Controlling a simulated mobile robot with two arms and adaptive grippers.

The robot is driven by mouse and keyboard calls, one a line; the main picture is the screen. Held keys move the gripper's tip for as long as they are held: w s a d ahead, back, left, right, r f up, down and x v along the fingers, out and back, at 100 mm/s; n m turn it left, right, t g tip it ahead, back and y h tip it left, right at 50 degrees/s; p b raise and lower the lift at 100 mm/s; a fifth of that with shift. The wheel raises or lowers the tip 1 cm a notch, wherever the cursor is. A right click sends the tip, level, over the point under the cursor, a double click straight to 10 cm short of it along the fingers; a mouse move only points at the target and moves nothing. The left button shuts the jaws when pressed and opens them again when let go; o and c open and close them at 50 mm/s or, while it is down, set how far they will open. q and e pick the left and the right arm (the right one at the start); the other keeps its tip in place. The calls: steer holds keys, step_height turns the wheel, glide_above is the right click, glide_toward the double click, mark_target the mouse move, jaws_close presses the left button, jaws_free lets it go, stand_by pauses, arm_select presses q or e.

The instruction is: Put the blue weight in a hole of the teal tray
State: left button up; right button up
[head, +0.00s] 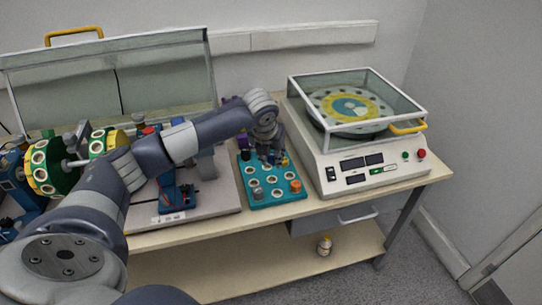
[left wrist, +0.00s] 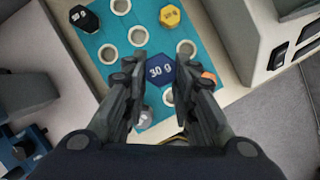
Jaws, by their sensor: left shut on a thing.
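The teal tray (head: 280,201) lies on the bench between two machines. It has several white-rimmed round holes and also fills the middle of the left wrist view (left wrist: 93,44). My left gripper (head: 270,156) is over the tray's back part. In the left wrist view my left gripper (left wrist: 160,78) is shut on the blue weight (left wrist: 160,69), whose top reads 30 g. The weight is over the tray among the holes; its underside is hidden, so I cannot tell its height. My right gripper is in neither view.
A black weight (left wrist: 84,18), a yellow weight (left wrist: 170,16), an orange weight (head: 295,187) and a grey weight (head: 257,193) are on the tray. A white machine with a glass cover (head: 350,160) stands close on the right. A grey-based machine (head: 205,207) stands on the left.

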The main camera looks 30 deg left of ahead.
mark_target(270, 162)
arm_select(q)
steer(key=shift+w+a+f+n, duration=0.15)
steer(key=shift+a+n, duration=0.1)
steer(key=shift+n, duration=0.15)
steer(key=shift+f+b, duration=0.3)
steer(key=shift+f, duration=0.1)
steer(key=shift+f+b, duration=0.9)
steer(key=shift+f, duration=0.6)
steer(key=shift+f+b, duration=0.45)
steer(key=shift+f, duration=0.45)
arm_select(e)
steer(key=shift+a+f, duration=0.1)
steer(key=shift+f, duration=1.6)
arm_select(q)
steer(key=shift+f+b, duration=0.2)
steer(key=shift+b, duration=0.15)
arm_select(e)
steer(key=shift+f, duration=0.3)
arm_select(q)
steer(key=shift+f, duration=0.15)
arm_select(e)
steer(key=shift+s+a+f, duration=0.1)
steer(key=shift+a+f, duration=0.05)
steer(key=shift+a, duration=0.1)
arm_select(q)
steer(key=shift+f+b, duration=0.75)
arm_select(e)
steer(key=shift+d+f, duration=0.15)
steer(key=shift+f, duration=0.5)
